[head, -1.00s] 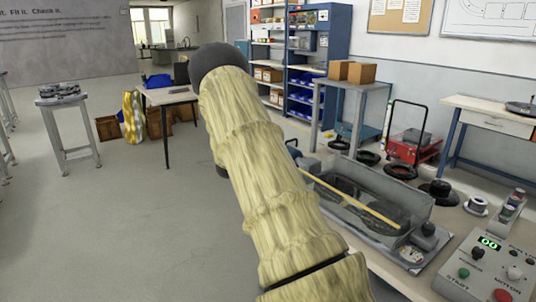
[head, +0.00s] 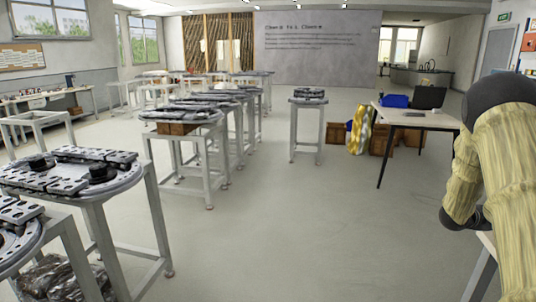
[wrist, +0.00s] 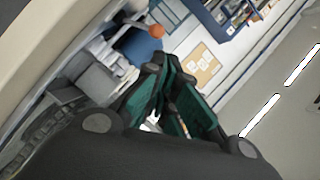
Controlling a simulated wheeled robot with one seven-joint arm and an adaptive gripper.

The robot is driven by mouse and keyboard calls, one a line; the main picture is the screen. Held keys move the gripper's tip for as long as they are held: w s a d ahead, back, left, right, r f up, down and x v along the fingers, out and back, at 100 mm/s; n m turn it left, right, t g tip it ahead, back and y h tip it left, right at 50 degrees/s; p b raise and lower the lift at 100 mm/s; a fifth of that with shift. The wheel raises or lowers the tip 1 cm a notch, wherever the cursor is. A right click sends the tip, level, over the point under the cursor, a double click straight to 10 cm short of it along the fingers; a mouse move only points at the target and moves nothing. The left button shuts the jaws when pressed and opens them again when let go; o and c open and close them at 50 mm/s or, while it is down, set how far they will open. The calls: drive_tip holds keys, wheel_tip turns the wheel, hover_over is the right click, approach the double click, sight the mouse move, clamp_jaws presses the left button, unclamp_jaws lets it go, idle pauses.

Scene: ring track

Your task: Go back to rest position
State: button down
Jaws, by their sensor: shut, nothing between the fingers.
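My gripper (wrist: 172,98) shows in the wrist view, with dark links and green finger pads drawn together. It is shut and holds nothing. In the head view my arm, in a pale yellow sleeve with a dark rounded joint, stands at the right edge. The gripper itself is out of sight there.
Round-topped grey stands with dark track pieces (head: 70,180) fill the left side. A small stand (head: 309,95) and a white table (head: 415,117) with a blue bin and a dark screen are farther off. Open grey floor (head: 300,230) lies in the middle.

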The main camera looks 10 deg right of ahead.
drive_tip(key=w+a+f+n+t+y, duration=0.2)
drive_tip(key=a+f+n+t+y, duration=0.15)
drive_tip(key=a+f+n, duration=0.95)
drive_tip(key=s+a+f+n+t+y+p, duration=0.1)
drive_tip(key=s+a+f+n+y, duration=0.15)
drive_tip(key=a+f, duration=0.7)
drive_tip(key=s+a+f+n+t+y+p, duration=0.15)
drive_tip(key=s+a+f, duration=0.25)
drive_tip(key=a+f, duration=0.55)
drive_tip(key=s+a+f+n+g+y, duration=0.1)
drive_tip(key=s+a+f+n+y, duration=0.2)
drive_tip(key=s+a, duration=0.55)
drive_tip(key=s+a+f+n+g+y, duration=0.2)
drive_tip(key=s+a+n, duration=0.3)
drive_tip(key=a, duration=0.7)
drive_tip(key=s+a+n+g+y, duration=0.3)
drive_tip(key=s+a+n, duration=0.2)
drive_tip(key=s+a, duration=0.9)
drive_tip(key=s, duration=0.3)
drive_tip(key=shift+s+a+f, duration=0.15)
drive_tip(key=shift+s+f, duration=0.1)
drive_tip(key=shift+f, duration=0.15)
